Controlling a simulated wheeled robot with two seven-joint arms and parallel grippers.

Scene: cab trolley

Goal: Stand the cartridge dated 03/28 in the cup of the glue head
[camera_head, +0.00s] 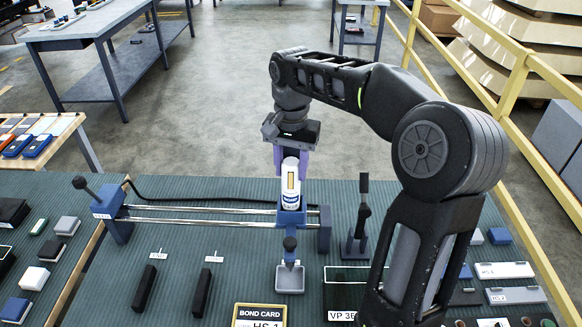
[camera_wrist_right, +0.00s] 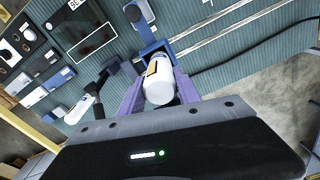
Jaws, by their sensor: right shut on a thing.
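A white cartridge (camera_head: 291,187) with a yellow-orange label patch and a blue lower band is upright at the glue head. It also shows in the wrist view (camera_wrist_right: 159,88). Its date is too small to read. My right gripper (camera_head: 290,168) has its purple fingers shut on the cartridge from behind; they also flank it in the wrist view (camera_wrist_right: 158,98). The blue glue head (camera_head: 291,217) sits on two rails, directly below the cartridge. The cup is hidden, so I cannot tell whether the cartridge's bottom is inside it. My left gripper is not in view.
A small grey tray (camera_head: 290,279) lies in front of the glue head. A black-handled lever (camera_head: 362,215) stands to its right. A bond card (camera_head: 259,316) is at the front edge. Another white cylinder (camera_wrist_right: 78,110) lies on the bench in the wrist view.

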